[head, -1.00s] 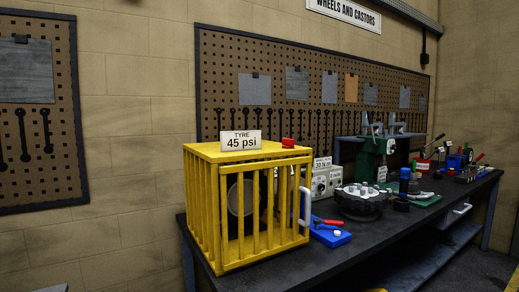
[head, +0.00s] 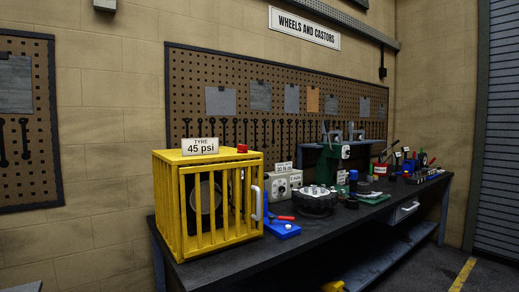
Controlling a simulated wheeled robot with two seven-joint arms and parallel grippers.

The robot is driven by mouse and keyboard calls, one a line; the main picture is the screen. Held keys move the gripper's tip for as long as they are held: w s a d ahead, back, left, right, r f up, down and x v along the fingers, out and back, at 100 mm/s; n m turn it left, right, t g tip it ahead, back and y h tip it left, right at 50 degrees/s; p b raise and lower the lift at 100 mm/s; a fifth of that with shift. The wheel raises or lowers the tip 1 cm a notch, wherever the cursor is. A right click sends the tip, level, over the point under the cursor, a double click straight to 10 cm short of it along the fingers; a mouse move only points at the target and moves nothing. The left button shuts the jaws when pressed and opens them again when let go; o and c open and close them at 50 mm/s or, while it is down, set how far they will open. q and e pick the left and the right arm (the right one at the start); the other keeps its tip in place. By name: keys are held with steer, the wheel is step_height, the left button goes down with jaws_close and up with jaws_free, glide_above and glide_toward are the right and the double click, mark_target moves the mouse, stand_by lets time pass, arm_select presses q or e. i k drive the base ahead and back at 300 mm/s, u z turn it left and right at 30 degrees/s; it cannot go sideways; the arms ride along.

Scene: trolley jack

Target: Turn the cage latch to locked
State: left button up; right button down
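The yellow barred cage (head: 208,204) stands at the near left end of the dark workbench. A dark round wheel shows behind its bars. A sign reading "TYRE 45 psi" (head: 200,146) stands on its top. A small red piece (head: 242,148), which may be the latch, sits at the top right edge of the cage; its setting is too small to tell. A pale handle (head: 256,203) is on the cage's right side. Neither of my grippers is in view.
Right of the cage on the bench (head: 190,270) are a blue tray with a red-handled tool (head: 283,228), a grey gauge box (head: 280,187), a dark round wheel part (head: 315,201) and a green machine (head: 330,160). Floor at the right is clear. A yellow object (head: 333,286) is low at the front.

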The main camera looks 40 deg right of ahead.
mark_target(242, 148)
steer(key=z, duration=1)
steer(key=i, duration=0.25)
